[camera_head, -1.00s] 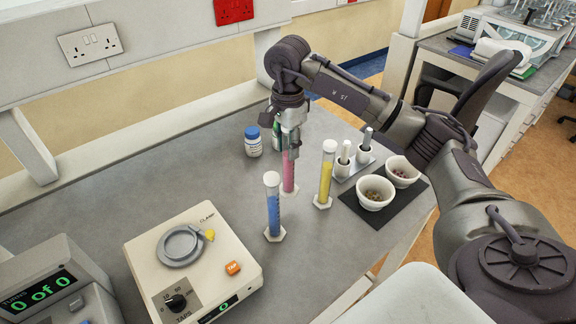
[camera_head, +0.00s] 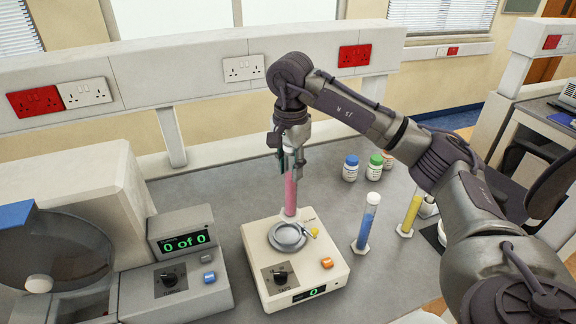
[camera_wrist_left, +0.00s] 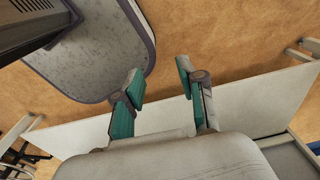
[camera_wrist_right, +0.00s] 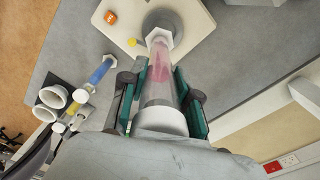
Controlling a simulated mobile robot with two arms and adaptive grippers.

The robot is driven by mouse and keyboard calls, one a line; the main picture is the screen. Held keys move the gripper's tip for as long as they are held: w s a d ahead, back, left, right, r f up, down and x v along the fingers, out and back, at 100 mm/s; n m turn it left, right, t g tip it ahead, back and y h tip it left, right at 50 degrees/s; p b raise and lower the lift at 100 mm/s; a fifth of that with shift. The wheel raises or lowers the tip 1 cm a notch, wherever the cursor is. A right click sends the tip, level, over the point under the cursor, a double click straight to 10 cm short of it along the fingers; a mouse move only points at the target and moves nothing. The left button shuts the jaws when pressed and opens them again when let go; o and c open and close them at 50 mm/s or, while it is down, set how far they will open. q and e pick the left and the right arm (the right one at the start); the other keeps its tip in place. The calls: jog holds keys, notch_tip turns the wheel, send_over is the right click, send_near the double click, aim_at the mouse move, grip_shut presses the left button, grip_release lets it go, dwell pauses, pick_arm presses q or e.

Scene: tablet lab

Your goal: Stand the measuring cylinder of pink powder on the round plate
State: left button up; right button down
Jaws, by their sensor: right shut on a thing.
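The measuring cylinder of pink powder (camera_head: 290,192) is upright in my right gripper (camera_head: 289,160), which is shut around its upper part. In the right wrist view the cylinder (camera_wrist_right: 160,82) lies between the green finger pads, its hexagonal foot overlapping the round plate (camera_wrist_right: 171,22). In the head view the grey round plate (camera_head: 287,238) sits on top of the cream tapping machine (camera_head: 256,250), and the foot appears just behind it. The exact gap between foot and plate cannot be told. My left gripper (camera_wrist_left: 160,88) is open and empty, seen only in its wrist view.
A yellow-tipped clamp (camera_head: 314,231) stands beside the plate. A blue-powder cylinder (camera_head: 366,224) and a yellow-powder cylinder (camera_head: 411,212) stand to the right. Several capped bottles (camera_head: 350,168) are behind. A counter unit (camera_head: 182,258) stands left of the machine.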

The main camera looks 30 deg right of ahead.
aim_at(287, 189)
jog(key=shift+w+a+f+b, duration=0.1)
jog(key=shift+a+f+b, duration=0.05)
jog(key=shift+f+b, duration=0.2)
jog(key=shift+w+a+f+b, duration=0.1)
jog(key=shift+f+b, duration=0.1)
jog(key=shift+f, duration=0.25)
jog(key=shift+f+b, duration=1.55)
jog(key=shift+f, duration=0.9)
pick_arm(q)
jog(key=f, duration=0.1)
jog(key=d+f, duration=0.1)
jog(key=w+f, duration=0.1)
jog(key=f, duration=0.1)
jog(key=shift+w+d, duration=0.1)
jog(key=shift+d, duration=0.05)
pick_arm(e)
jog(key=shift+a+f, duration=0.1)
pick_arm(q)
jog(key=shift+w+d+f, duration=0.1)
jog(key=shift+w+d, duration=0.05)
jog(key=shift+f+b, duration=0.65)
jog(key=shift+b, duration=0.15)
pick_arm(e)
jog(key=shift+f, duration=0.5)
